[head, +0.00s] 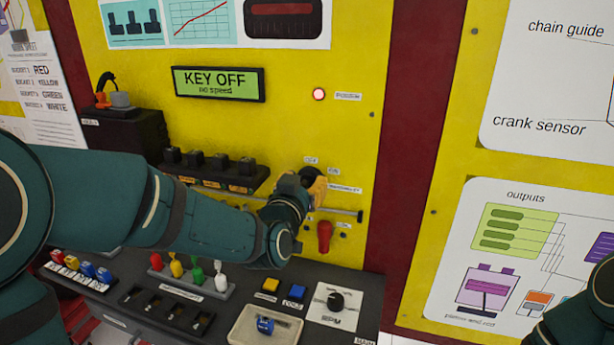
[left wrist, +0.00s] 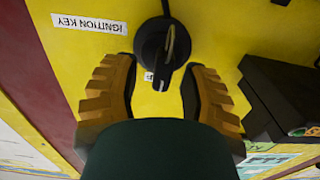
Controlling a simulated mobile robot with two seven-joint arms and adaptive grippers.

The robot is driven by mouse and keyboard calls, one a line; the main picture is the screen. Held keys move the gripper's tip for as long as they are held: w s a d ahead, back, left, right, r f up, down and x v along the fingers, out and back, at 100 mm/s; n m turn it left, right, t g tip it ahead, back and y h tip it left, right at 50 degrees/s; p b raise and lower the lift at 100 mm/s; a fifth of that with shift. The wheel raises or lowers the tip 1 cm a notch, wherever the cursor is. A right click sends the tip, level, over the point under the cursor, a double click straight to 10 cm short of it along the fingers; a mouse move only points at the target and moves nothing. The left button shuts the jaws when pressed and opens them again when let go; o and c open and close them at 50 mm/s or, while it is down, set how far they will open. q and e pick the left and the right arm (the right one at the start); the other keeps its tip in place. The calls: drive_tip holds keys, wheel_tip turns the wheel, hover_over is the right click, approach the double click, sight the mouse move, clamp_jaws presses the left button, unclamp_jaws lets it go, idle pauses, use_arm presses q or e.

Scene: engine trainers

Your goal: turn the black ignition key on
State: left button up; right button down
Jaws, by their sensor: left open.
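The black ignition key (left wrist: 167,52) sits on a round black base on the yellow panel, beside an upside-down "IGNITION KEY" label (left wrist: 89,23) in the left wrist view. Its handle has a pale line along it. My left gripper (left wrist: 162,75) is open, with one yellow-and-black finger on each side of the key's lower end and gaps visible between. In the head view my left gripper (head: 316,186) is at the panel and mostly hides the key. The green display (head: 218,83) reads "KEY OFF, no speed". My right gripper is out of view.
A red knob (head: 324,236) is just below my left gripper. A black shelf (head: 212,176) with several black blocks juts out at its left. Below is a dark console with colored plugs, a tray (head: 262,335) and a black dial (head: 335,301). A lamp (head: 319,94) glows above.

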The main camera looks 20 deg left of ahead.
use_arm(q)
drive_tip(key=shift+s, duration=0.1)
clamp_jaws()
drive_tip(key=shift+m, duration=0.3)
drive_tip(key=shift+d+r+m+p, duration=0.1)
drive_tip(key=shift+m+p, duration=0.4)
drive_tip(key=shift+m, duration=0.5)
drive_tip(key=m, duration=0.1)
drive_tip(key=m+p, duration=0.1)
drive_tip(key=m, duration=0.1)
drive_tip(key=shift+d+m, duration=0.25)
drive_tip(key=shift+m, duration=0.05)
drive_tip(key=m, duration=0.2)
drive_tip(key=m+p, duration=0.1)
drive_tip(key=m, duration=0.2)
drive_tip(key=shift+d+f+m, duration=0.25)
drive_tip(key=shift+f+m, duration=0.05)
